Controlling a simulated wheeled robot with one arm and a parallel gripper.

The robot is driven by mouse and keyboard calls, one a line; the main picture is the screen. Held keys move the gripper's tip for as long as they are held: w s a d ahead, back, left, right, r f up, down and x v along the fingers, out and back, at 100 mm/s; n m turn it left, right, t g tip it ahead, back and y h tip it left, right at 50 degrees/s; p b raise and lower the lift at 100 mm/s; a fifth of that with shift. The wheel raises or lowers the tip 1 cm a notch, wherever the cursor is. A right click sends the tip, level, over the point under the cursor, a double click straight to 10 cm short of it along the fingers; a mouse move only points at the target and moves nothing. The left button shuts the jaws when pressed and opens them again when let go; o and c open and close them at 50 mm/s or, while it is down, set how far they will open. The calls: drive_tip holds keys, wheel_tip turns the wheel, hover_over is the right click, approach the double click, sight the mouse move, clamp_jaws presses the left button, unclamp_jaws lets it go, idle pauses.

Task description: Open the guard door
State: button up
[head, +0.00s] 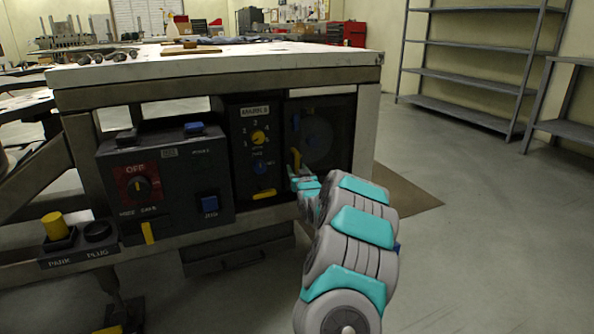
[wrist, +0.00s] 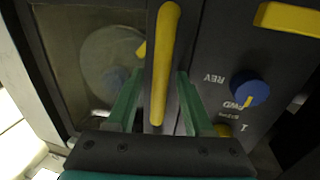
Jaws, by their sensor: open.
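The guard door (head: 325,130) is a dark framed panel with a see-through window at the right end of the machine front. It looks closed, flush with the panel beside it. Its window (wrist: 75,45) also shows in the wrist view, with a round disc, a blue knob and a yellow part behind it. A yellow bar handle (head: 296,160) stands upright along the door's left edge. In the wrist view the handle (wrist: 166,50) runs between the green fingers of my gripper (wrist: 161,73). The gripper is open, one finger on each side, with gaps visible; contact is not seen.
Left of the door is a dial panel (head: 258,150) with a yellow knob, a blue knob (wrist: 249,88) and a yellow bar. Farther left is a control box (head: 165,180) with an OFF dial. The tabletop (head: 250,58) overhangs above. Open floor (head: 480,230) lies to the right.

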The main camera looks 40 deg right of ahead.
clamp_jaws()
idle(0.3)
idle(1.1)
